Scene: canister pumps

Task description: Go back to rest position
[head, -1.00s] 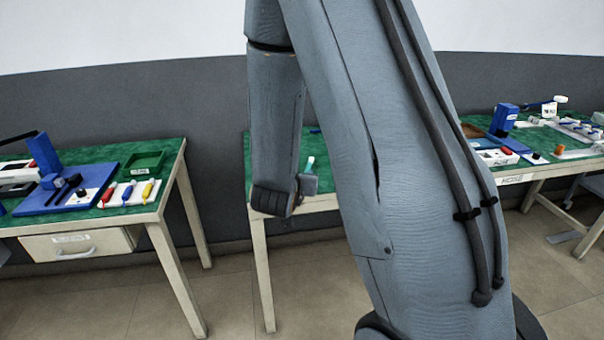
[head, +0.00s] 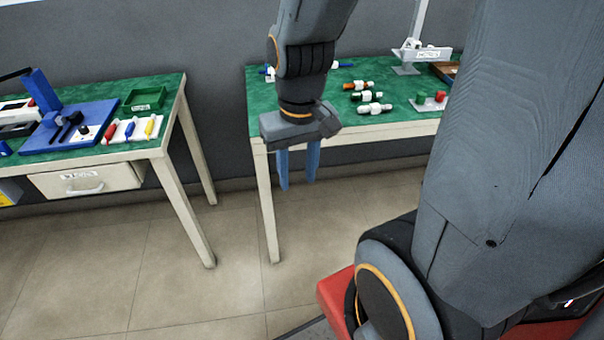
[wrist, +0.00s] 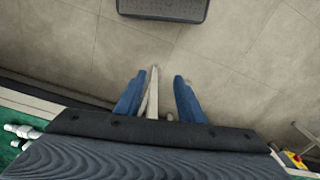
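My gripper (head: 299,170) hangs pointing down in the head view, in front of the near edge of the middle green-topped table (head: 228,118). Its two blue fingers are apart with a gap between them. In the wrist view my gripper (wrist: 160,90) also shows its fingers spread, with floor and a table leg seen between and beyond them. Nothing is held between the fingers.
The middle table holds several small canister parts (head: 375,108) and a white stand (head: 422,55). The left table (head: 150,148) carries a blue fixture (head: 75,125), a green tray (head: 145,98) and coloured-handled tools (head: 130,130). Tiled floor (head: 180,290) between the tables is clear.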

